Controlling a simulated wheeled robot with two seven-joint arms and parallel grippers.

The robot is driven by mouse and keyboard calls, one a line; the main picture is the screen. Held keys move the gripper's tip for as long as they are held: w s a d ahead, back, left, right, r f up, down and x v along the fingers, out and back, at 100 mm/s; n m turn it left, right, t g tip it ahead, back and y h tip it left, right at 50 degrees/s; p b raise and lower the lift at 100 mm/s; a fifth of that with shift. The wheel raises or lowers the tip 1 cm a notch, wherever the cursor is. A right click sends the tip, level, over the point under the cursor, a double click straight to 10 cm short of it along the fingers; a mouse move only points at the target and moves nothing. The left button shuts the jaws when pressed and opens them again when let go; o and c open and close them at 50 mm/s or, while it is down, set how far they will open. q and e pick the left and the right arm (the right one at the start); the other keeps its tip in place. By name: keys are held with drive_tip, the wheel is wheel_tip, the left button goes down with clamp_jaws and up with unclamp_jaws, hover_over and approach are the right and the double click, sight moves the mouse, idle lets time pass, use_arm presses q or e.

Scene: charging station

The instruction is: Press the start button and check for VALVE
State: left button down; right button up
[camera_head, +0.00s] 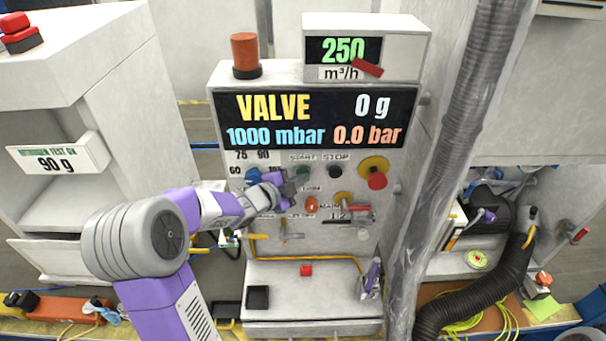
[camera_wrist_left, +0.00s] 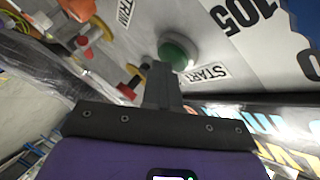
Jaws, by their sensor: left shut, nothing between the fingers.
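The display (camera_head: 315,120) on the charging station reads VALVE in yellow, with 0 g, 1000 mbar and 0.0 bar. The green start button (camera_head: 303,169) is under the START label on the panel. It shows large in the left wrist view (camera_wrist_left: 180,50), beside its START label (camera_wrist_left: 208,73). My left gripper (camera_head: 290,188) is shut and empty, just below and left of the button in the head view. In the left wrist view its fingertips (camera_wrist_left: 165,72) overlap the button's lower edge; I cannot tell whether they touch it. My right gripper is not in view.
A black stop button (camera_head: 335,171) and a red emergency knob on yellow (camera_head: 376,180) are right of the start button. Several valves and levers sit below. A thick grey hose (camera_head: 455,140) hangs at the right.

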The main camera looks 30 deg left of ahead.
use_arm(q)
drive_tip(key=shift+s+d+b, duration=0.45)
drive_tip(key=shift+s, duration=0.25)
drive_tip(key=shift+s+d+b, duration=0.3)
drive_tip(key=shift+s+d, duration=0.15)
drive_tip(key=shift+s, duration=0.25)
drive_tip(key=shift+s+d+b, duration=0.3)
drive_tip(key=shift+s+d, duration=0.1)
drive_tip(key=shift+s, duration=0.35)
drive_tip(key=shift+s+d+b, duration=0.3)
drive_tip(key=shift+s+d, duration=0.15)
drive_tip(key=shift+s, duration=0.25)
